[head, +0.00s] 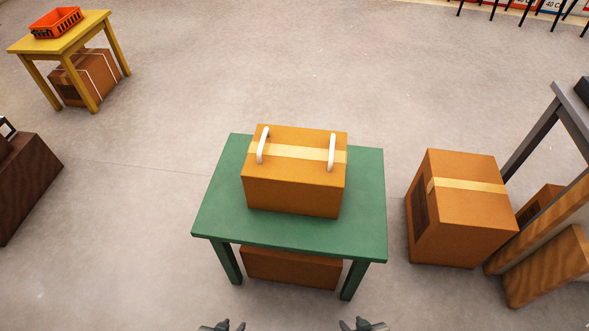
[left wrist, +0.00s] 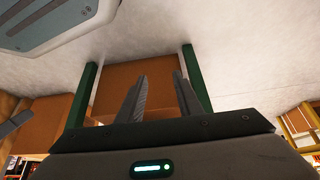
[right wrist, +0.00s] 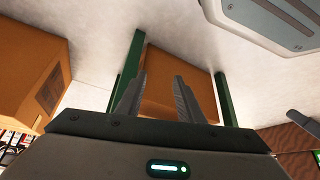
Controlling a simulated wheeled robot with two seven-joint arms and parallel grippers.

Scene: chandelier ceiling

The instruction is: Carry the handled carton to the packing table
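The handled carton (head: 292,190) is a brown box with pale tape and two white handles (head: 262,146) (head: 331,152) on top. It stands upright on the green table (head: 220,215) in the head view. My left gripper (head: 224,325) and right gripper (head: 361,324) are at the bottom edge of the head view, in front of the table and apart from the carton. In the left wrist view (left wrist: 162,74) and the right wrist view (right wrist: 162,76) the fingers are apart with nothing between them. Which table is the packing table, I cannot tell.
Another carton (head: 290,268) sits under the green table. A taped carton (head: 463,215) stands on the floor to the right, by a grey-framed table (head: 535,130). A yellow table (head: 75,37) with an orange crate (head: 56,22) is far left. Floor between is clear.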

